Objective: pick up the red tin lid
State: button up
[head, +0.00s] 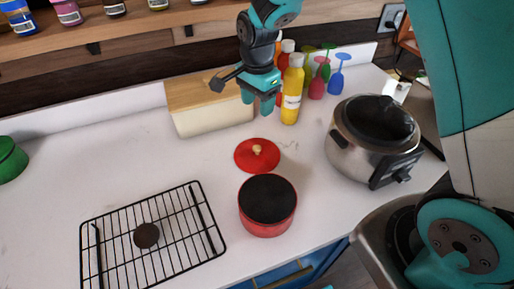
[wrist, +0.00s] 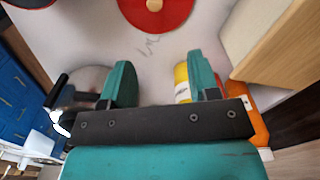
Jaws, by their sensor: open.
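The red tin lid (head: 256,157) lies flat on the white counter, with a small tan knob in its middle. It also shows at the top of the wrist view (wrist: 172,14), beyond my fingertips. My gripper (head: 258,98) is open and empty, in the air behind and above the lid in the head view. In the wrist view its two teal fingers (wrist: 158,82) stand wide apart with nothing between them. The red pot (head: 267,212), dark inside and without a cover, stands just in front of the lid.
A bread box with a wooden top (head: 205,95) and a yellow bottle (head: 292,92) stand behind the lid. A steel cooker (head: 350,148) stands to the right. A black wire rack (head: 120,245) holds a dark brown disc (head: 146,235). The counter left of the lid is clear.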

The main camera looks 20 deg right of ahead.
jog(key=p, duration=0.3)
send_over(257, 147)
jog(key=f, duration=1)
jog(key=shift+w+d+f, duration=0.1)
jog(key=shift+w+d, duration=0.1)
jog(key=shift+w, duration=0.05)
jog(key=f+p, duration=0.2)
jog(key=f, duration=0.1)
jog(key=f+p, duration=0.1)
jog(key=shift+s+a+f, duration=0.2)
jog(key=shift+s+f, duration=0.1)
jog(key=shift+s, duration=0.05)
jog(key=shift+f, duration=0.3)
jog(key=shift+c, duration=0.5)
jog(key=c, duration=0.9)
